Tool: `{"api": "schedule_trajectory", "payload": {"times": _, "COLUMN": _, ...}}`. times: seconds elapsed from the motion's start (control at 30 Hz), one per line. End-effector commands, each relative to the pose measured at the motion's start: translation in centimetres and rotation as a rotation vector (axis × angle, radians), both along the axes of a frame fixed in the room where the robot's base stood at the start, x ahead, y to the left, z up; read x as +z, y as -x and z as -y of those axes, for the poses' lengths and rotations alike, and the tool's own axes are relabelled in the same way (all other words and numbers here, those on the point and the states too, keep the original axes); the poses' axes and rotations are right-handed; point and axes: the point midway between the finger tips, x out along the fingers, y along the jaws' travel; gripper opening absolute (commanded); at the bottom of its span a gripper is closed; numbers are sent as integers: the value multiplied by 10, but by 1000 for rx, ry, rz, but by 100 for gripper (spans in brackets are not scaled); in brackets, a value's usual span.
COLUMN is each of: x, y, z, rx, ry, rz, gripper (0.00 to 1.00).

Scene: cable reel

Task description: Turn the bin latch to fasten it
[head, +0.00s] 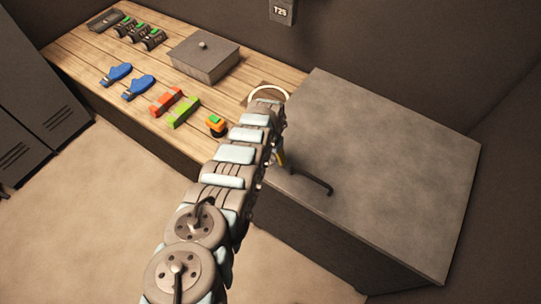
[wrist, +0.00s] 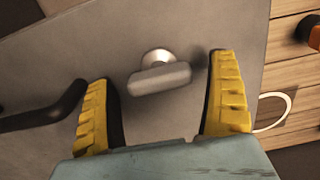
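The bin (head: 400,150) is a large dark grey box at the right in the head view, beside the wooden bench. In the wrist view, the latch (wrist: 160,78) is a short grey bar on a round, shiny post, standing on the bin's grey surface (wrist: 130,30). My gripper (wrist: 160,70) is open, with one yellow finger on each side of the latch and a visible gap to both. In the head view, my arm hides the latch and most of my gripper; only a bit of yellow finger shows.
A black bent handle (head: 318,184) juts from the bin near my gripper, also at the wrist view's left (wrist: 45,112). The bench (head: 240,85) holds a lidded grey box (head: 204,60), blue tools, red and green blocks, an orange item (head: 214,125) and a white loop (head: 268,88).

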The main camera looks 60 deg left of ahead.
Motion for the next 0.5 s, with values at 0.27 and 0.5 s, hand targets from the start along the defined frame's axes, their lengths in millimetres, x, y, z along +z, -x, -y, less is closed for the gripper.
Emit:
{"api": "schedule_trajectory", "payload": {"times": 0.27, "x": 0, "y": 0, "z": 0, "rx": 0, "ry": 0, "rz": 0, "gripper": 27}}
{"api": "schedule_trajectory", "payload": {"times": 0.5, "x": 0, "y": 0, "z": 0, "rx": 14, "ry": 1, "rz": -1, "gripper": 27}}
